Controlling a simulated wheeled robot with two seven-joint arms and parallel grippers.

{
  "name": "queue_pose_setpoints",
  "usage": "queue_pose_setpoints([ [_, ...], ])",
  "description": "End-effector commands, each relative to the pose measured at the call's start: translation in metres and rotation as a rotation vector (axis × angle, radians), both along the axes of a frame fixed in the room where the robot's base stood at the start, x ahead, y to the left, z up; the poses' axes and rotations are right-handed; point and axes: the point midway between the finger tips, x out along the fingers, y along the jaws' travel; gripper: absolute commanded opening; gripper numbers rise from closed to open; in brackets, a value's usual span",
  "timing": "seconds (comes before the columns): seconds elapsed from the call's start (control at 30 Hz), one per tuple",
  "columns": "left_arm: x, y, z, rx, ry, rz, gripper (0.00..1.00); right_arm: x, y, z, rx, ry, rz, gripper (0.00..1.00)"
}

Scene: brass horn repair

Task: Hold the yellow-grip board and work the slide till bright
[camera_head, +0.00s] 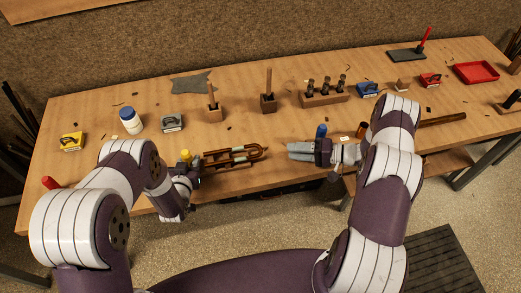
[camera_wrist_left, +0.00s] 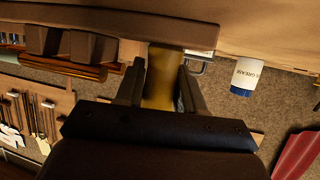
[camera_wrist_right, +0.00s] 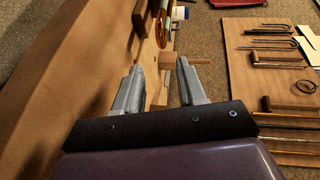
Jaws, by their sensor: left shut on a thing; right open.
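The board (camera_wrist_left: 110,20) lies near the front edge of the table, with its yellow grip (camera_head: 186,155) at its left end. My left gripper (camera_wrist_left: 161,85) is shut on the yellow grip, which fills the gap between its fingers. The slide (camera_head: 237,157) lies along the board as dull, brownish copper tubes in dark wooden blocks. Its tubes also show at the left of the left wrist view (camera_wrist_left: 70,72). My right gripper (camera_head: 299,152) is open and empty, right of the slide and apart from it. Its spread fingers show in the right wrist view (camera_wrist_right: 158,90).
A yellow-topped block (camera_head: 72,141), a grey one (camera_head: 171,122), a blue one (camera_head: 368,90) and a red one (camera_head: 430,80) stand farther back. A white jar (camera_head: 131,121), wooden tool stands (camera_head: 325,98) and a red tray (camera_head: 476,72) are behind. A blue upright piece (camera_head: 321,131) is close to my right gripper.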

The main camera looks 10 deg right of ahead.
Motion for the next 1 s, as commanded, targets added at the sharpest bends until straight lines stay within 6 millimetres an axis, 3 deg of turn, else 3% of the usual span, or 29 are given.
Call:
queue_pose_setpoints([
  [0.13, 0.000, 0.000, 0.000, 0.000, 0.001, 0.000, 0.09, 0.002, 0.015, -0.003, 0.020, 0.018, 0.024, 0.40],
  [0.5, 0.000, 0.000, 0.000, 0.000, 0.001, 0.001, 0.09, 0.035, 0.092, -0.019, 0.017, 0.016, 0.021, 0.40],
  [0.67, 0.000, 0.000, 0.000, -0.001, 0.000, 0.001, 0.09, 0.041, 0.106, -0.021, 0.015, 0.015, 0.019, 0.40],
  [0.9, 0.000, 0.000, 0.000, -0.001, 0.000, 0.001, 0.09, 0.042, 0.107, -0.021, 0.015, 0.016, 0.017, 0.40],
  [0.93, 0.000, 0.000, 0.000, -0.001, 0.000, 0.001, 0.09, 0.042, 0.107, -0.021, 0.015, 0.016, 0.017, 0.37],
  [1.0, 0.000, 0.000, 0.000, -0.001, 0.000, 0.001, 0.09, 0.042, 0.107, -0.021, 0.015, 0.016, 0.017, 0.14],
])
